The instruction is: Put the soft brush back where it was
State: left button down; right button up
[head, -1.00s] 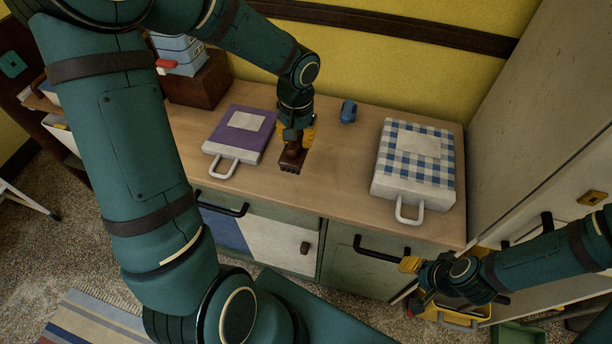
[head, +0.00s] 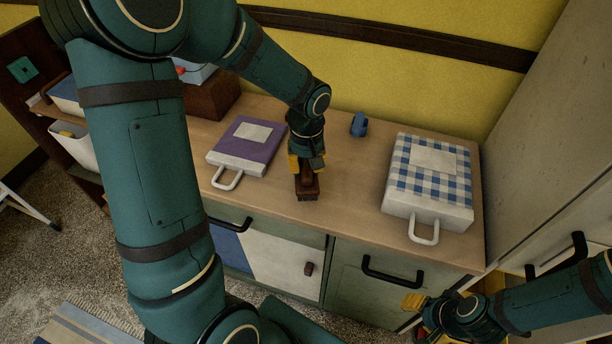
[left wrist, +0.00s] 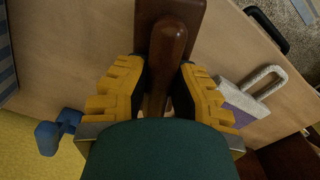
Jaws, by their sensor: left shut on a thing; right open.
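The soft brush (head: 307,188) is dark brown with a wooden handle. It is on or just above the wooden counter, between the purple book-like case and the blue checked one. My left gripper (head: 306,166) points down and is shut on its handle. In the left wrist view the brush (left wrist: 172,45) lies between the yellow fingers of my left gripper (left wrist: 160,95). I cannot tell whether the brush touches the counter. My right gripper (head: 416,303) is open and empty, low at the right in front of the cabinet.
On the counter (head: 345,215) are a purple case (head: 258,150) with a white handle, a blue-and-white checked case (head: 432,180), and a small blue object (head: 358,124) at the back. A brown box (head: 213,97) stands at the back left. Counter around the brush is clear.

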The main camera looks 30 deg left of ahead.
aim_at(307, 162)
pick_arm(q)
notch_tip(307, 162, down, 4)
jog(key=shift+r+b, duration=0.15)
jog(key=shift+b, duration=0.25)
jog(key=shift+r, duration=0.1)
jog(key=shift+f, duration=0.25)
jog(key=c, duration=1)
grip_release()
jog(key=shift+o, duration=0.2)
jog(key=shift+r, duration=0.15)
jog(key=shift+r, duration=0.15)
notch_tip(307, 162, up, 12)
jog(key=p, duration=0.2)
jog(key=shift+d+p, duration=0.1)
jog(key=shift+p, duration=0.2)
